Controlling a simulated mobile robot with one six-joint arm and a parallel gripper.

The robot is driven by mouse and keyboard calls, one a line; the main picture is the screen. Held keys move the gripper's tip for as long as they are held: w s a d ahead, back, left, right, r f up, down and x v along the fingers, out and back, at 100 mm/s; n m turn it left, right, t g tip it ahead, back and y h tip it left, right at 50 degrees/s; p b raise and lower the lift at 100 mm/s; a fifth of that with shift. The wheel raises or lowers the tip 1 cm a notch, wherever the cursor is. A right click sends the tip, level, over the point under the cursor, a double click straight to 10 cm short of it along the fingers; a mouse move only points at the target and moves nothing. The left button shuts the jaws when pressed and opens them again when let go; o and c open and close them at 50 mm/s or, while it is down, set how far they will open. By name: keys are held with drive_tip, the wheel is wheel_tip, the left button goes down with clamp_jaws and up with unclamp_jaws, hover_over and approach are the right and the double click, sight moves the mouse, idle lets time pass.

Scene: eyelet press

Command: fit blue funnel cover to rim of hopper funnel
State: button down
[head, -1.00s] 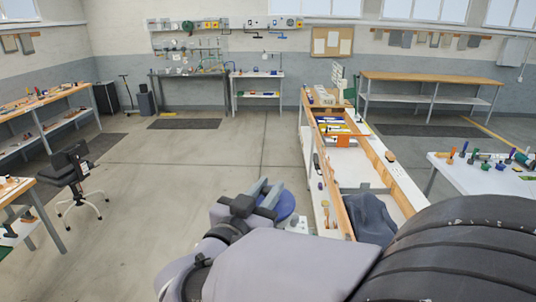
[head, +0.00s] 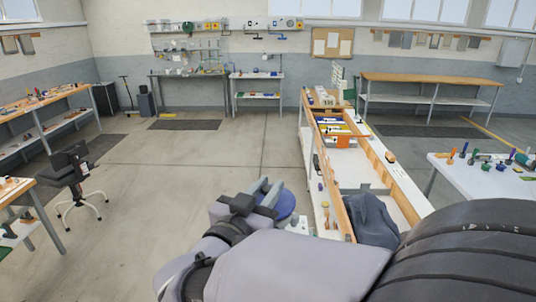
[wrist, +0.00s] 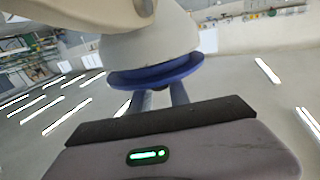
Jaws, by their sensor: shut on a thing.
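A blue disc, the funnel cover (head: 286,205), is at my gripper (head: 265,194) in the head view. My gripper is shut on it, and the fingers partly hide it. In the wrist view the blue cover (wrist: 155,73) lies across the ends of my two fingers (wrist: 158,98). A cream, rounded, flared body (wrist: 150,40) lies directly against or just behind the cover there. It may be the hopper funnel. I cannot tell whether cover and rim touch. My arm hides most of the space below the gripper in the head view.
A white table (head: 485,177) with small parts stands far right. A black chair (head: 75,180) stands left. The middle floor is clear.

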sight(269, 187)
drive_tip(key=shift+f+b, duration=0.55)
drive_tip(key=shift+f, duration=0.1)
drive_tip(key=c, duration=1.1)
unclamp_jaws()
drive_tip(key=shift+c, duration=0.2)
drive_tip(key=shift+r, duration=0.1)
drive_tip(key=shift+r+p, duration=1.95)
drive_tip(key=shift+r, duration=0.6)
